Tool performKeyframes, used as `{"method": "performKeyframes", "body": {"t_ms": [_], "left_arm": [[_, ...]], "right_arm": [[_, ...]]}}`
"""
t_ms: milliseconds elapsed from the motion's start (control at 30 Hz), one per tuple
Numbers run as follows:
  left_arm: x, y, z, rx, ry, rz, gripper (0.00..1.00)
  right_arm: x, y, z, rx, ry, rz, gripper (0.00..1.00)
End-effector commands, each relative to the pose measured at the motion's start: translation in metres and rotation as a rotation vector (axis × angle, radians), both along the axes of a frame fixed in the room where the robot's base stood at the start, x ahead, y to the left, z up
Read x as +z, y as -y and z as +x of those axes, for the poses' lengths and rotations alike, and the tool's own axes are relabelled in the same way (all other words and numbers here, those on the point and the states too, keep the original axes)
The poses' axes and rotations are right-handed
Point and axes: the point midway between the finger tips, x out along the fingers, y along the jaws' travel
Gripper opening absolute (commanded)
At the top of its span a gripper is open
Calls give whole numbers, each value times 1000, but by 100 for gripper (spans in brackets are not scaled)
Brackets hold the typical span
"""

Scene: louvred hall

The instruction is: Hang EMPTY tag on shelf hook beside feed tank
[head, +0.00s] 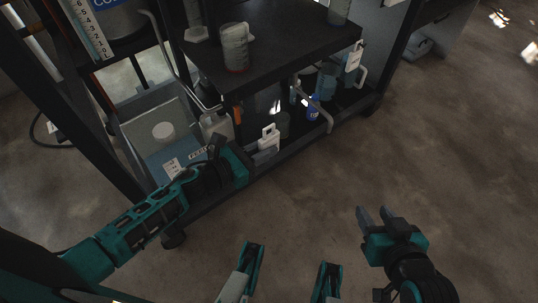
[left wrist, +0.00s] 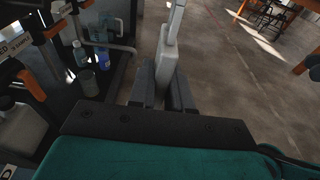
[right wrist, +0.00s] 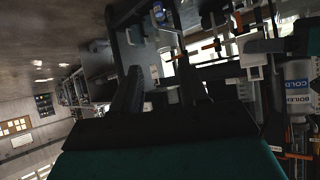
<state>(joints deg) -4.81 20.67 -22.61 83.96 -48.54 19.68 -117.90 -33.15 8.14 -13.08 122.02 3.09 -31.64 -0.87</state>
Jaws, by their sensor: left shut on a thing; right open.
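A white tag (head: 268,139) with a slotted top is held upright between the fingers of my left gripper (head: 256,157); its writing is not readable. In the left wrist view the tag (left wrist: 168,62) stands edge-on between the two dark fingers (left wrist: 163,92). A blue-grey open tank (head: 155,128) with a partly covered label, perhaps reading FEED, sits at the left of the dark shelf unit (head: 262,70), left of the left gripper. Grey bent hooks (head: 322,112) stick out from the shelf unit, right of the tag. My right gripper (head: 373,217) is open and empty over the floor.
Another white tag (head: 354,56) hangs at the shelf's right corner. Bottles and jugs (head: 313,108) crowd the lower shelf. A cup (head: 235,47) stands on the upper shelf. A dark post (head: 75,100) rises at the left.

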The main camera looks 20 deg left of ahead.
Motion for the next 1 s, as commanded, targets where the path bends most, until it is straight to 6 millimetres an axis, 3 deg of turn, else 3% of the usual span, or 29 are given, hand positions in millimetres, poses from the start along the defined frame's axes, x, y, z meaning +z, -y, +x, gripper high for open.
{"method": "performKeyframes", "body": {"t_ms": [400,1000], "left_arm": [[-1,-39,31,1,2,1,0],[1,-51,38,1,1,0,0]], "right_arm": [[-10,-2,-1,4,-14,1,44],[-6,-5,3,8,6,10,44]]}}
